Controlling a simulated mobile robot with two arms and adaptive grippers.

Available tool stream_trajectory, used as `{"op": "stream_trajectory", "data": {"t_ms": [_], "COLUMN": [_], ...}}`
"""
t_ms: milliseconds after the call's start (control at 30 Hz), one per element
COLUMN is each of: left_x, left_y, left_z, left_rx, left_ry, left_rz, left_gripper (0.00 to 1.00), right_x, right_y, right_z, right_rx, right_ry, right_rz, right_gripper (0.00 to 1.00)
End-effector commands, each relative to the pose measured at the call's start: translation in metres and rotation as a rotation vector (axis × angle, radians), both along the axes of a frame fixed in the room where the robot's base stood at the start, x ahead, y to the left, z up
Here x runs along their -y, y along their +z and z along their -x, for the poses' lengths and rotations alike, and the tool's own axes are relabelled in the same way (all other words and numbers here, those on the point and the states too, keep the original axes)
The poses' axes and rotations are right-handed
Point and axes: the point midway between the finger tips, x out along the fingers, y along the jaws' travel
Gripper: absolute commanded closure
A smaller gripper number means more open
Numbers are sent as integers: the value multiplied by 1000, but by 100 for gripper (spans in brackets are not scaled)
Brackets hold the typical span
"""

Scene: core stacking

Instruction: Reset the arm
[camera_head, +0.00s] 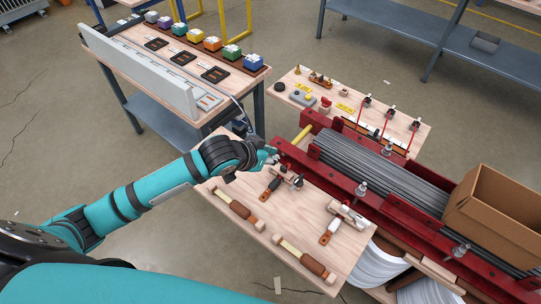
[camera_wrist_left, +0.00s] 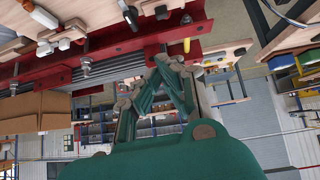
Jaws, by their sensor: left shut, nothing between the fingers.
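My left arm (camera_head: 155,192) reaches in from the left over the wooden bench. Its gripper (camera_head: 270,157) is shut and empty above the near bench (camera_head: 205,187), beside the left end of the red fixture (camera_head: 325,160). In the left wrist view the teal fingers of the left gripper (camera_wrist_left: 172,66) come together with nothing between them. My right gripper is not in view.
The red fixture holds long grey bars (camera_head: 385,170). A cardboard box (camera_head: 495,205) sits on its right. Hammers (camera_head: 240,212) and other tools lie on the near bench. A table with coloured blocks (camera_head: 212,43) stands at the back left.

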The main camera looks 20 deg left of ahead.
Motion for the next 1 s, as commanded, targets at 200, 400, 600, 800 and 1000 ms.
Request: {"op": "stream_trajectory", "data": {"t_ms": [200, 400, 600, 800, 1000], "left_x": [-1, -1, 3, 24, 13], "left_y": [1, 1, -1, -18, -32], "left_z": [1, 1, 6, 61, 132], "left_rx": [-1, -1, -6, -66, -172], "left_ry": [1, 0, -3, -20, 31], "left_rz": [-1, 0, -1, -15, -76], "left_gripper": [100, 100, 100, 100, 100], "right_x": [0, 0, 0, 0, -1], "right_y": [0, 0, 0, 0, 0], "right_z": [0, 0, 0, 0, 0], "right_rx": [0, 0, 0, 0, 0], "right_ry": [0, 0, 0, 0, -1], "right_rz": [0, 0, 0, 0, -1], "right_gripper": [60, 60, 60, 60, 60]}}
